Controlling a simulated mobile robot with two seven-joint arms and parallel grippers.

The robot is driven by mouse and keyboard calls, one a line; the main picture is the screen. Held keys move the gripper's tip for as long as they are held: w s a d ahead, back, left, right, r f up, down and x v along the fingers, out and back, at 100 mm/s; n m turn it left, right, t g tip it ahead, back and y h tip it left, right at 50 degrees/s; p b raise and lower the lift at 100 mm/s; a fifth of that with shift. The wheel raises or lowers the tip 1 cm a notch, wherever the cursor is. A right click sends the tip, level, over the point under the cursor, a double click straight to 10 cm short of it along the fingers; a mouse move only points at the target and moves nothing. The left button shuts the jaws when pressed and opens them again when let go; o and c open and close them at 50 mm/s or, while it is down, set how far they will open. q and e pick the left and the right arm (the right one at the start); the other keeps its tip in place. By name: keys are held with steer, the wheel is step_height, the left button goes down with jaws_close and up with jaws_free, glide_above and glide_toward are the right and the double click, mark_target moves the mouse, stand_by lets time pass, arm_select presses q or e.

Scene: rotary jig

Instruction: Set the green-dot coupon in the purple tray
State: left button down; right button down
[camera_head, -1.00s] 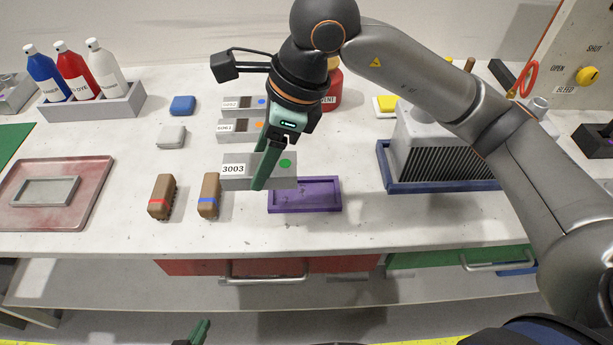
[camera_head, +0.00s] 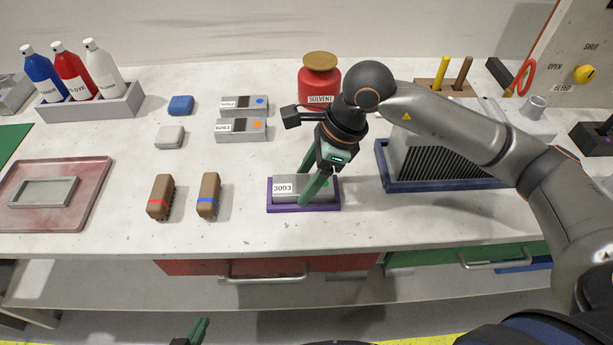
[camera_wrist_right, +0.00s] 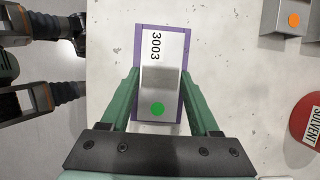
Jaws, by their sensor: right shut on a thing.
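The green-dot coupon (camera_head: 287,188), a grey block labelled 3003, lies inside the purple tray (camera_head: 290,209) at the front middle of the bench. In the right wrist view the coupon (camera_wrist_right: 159,75) shows its green dot near my gripper, with the purple tray rim (camera_wrist_right: 139,50) around its far end and sides. My right gripper (camera_head: 307,201) is shut on the coupon, its green fingers (camera_wrist_right: 160,98) on both long sides. Whether the coupon rests fully on the tray floor is hard to tell. My left gripper (camera_head: 197,332) shows only in part at the bottom edge, away from the bench.
Blue-dot (camera_head: 245,106) and orange-dot (camera_head: 241,130) coupons lie behind the tray. Brown blocks with red (camera_head: 161,197) and blue (camera_head: 208,195) bands stand left of it. A red solvent pot (camera_head: 320,80) is behind; a finned machine in a blue tray (camera_head: 390,184) is to the right.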

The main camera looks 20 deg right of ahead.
steer(key=shift+f, duration=0.1)
steer(key=shift+c, duration=0.6)
jaws_free()
steer(key=v, duration=1.2)
